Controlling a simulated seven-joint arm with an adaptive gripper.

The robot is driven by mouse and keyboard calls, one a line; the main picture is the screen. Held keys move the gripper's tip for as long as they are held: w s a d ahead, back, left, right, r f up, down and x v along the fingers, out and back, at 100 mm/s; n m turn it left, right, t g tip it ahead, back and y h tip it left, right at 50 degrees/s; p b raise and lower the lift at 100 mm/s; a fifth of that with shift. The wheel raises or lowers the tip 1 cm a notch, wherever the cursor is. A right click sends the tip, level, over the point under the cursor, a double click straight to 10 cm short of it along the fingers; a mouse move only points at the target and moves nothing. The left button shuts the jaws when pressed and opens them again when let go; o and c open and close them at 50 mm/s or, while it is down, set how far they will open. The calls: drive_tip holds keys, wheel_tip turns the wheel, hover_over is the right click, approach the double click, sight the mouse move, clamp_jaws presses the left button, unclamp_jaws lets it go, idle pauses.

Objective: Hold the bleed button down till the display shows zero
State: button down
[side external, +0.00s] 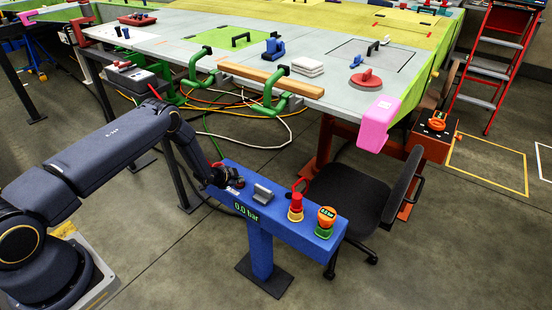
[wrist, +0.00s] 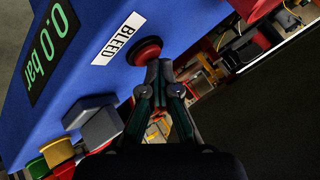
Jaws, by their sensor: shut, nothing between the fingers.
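The bleed button (wrist: 148,50) is a round red cap beside the white BLEED label (wrist: 118,38) on the blue console (side external: 225,168). My gripper (wrist: 158,66) is shut and empty, its fingertips at the button's lower right edge in the wrist view. I cannot tell whether they press it or only sit close. The display (side external: 246,211) reads 0.0 bar in green digits, and the wrist view's display (wrist: 52,42) reads the same.
The grey wing table (side external: 210,75) with green clamps lies beyond, with cables beneath.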

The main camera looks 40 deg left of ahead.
sight(239, 185)
idle(0.4)
drive_tip(key=shift+r, duration=0.85)
drive_tip(key=shift+r, duration=2.55)
